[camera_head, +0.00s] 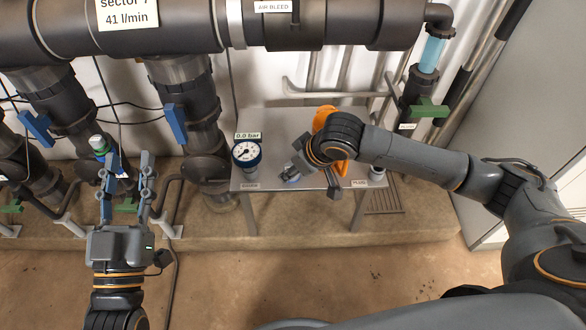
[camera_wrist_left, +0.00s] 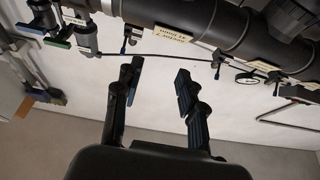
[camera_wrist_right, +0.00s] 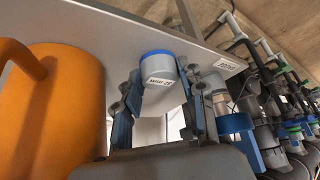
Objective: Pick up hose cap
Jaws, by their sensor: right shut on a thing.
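The hose cap (camera_wrist_right: 160,72) is a short white cylinder with a blue rim and a small label that I cannot read surely. In the right wrist view it sits between the two fingers of my right gripper (camera_wrist_right: 162,98), which is shut on it. In the head view my right gripper (camera_head: 292,172) is low over the front edge of the grey bench (camera_head: 288,123), and the cap is mostly hidden there. I cannot tell whether the cap touches the bench. My left gripper (camera_head: 127,168) is open and empty in front of the pipes, also open in the left wrist view (camera_wrist_left: 157,82).
An orange can (camera_wrist_right: 62,100) stands close beside my right gripper. A pressure gauge (camera_head: 246,153) reading 0.0 bar is left of it on the bench. Dark pipes with blue valve handles (camera_head: 175,124) are behind my left gripper. The floor in front is clear.

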